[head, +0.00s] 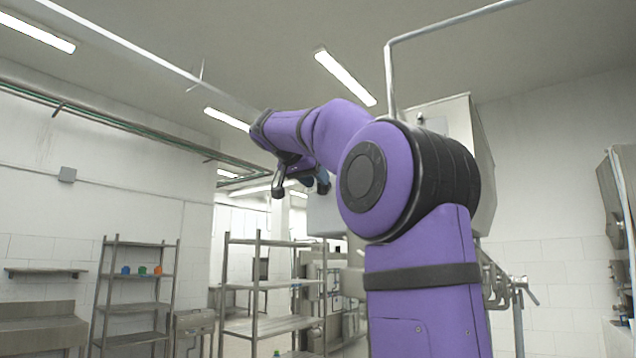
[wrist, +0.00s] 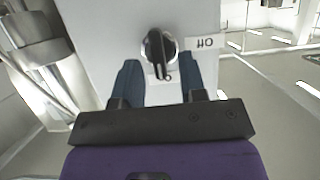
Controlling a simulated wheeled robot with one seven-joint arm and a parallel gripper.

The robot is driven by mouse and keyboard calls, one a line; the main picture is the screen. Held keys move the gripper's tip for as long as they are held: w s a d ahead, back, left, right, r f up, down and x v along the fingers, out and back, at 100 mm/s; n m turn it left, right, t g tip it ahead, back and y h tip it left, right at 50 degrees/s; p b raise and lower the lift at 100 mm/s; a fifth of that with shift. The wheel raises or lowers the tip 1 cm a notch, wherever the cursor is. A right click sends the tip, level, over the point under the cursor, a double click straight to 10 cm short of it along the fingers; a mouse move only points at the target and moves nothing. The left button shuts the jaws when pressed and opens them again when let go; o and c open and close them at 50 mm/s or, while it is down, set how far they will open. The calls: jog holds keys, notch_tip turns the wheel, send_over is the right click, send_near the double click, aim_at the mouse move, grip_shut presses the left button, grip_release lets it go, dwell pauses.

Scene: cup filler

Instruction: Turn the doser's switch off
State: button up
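The doser's switch (wrist: 159,48) is a dark rotary knob on a pale grey panel (wrist: 105,30), seen in the wrist view. Its bar looks roughly upright in the picture. A white label reading "Off" (wrist: 207,43), upside down, is right of the knob. Another small label, partly seen and not readable, is just below it. My gripper (wrist: 161,69) is open and empty, its two blue fingers apart below the knob. The fingertips point toward the panel; contact cannot be told. In the head view my gripper (head: 302,186) is beside a grey box (head: 325,216), and the switch is hidden.
Metal pipes and cylinders (wrist: 35,45) are left of the panel in the wrist view. A metal shelf rack (head: 258,285) and another with coloured cups (head: 141,270) stand to the left in the head view. My arm hides much of the machine (head: 480,150).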

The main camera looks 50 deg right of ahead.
jog(key=shift+x, duration=0.8)
jog(key=shift+c, duration=0.2)
grip_shut()
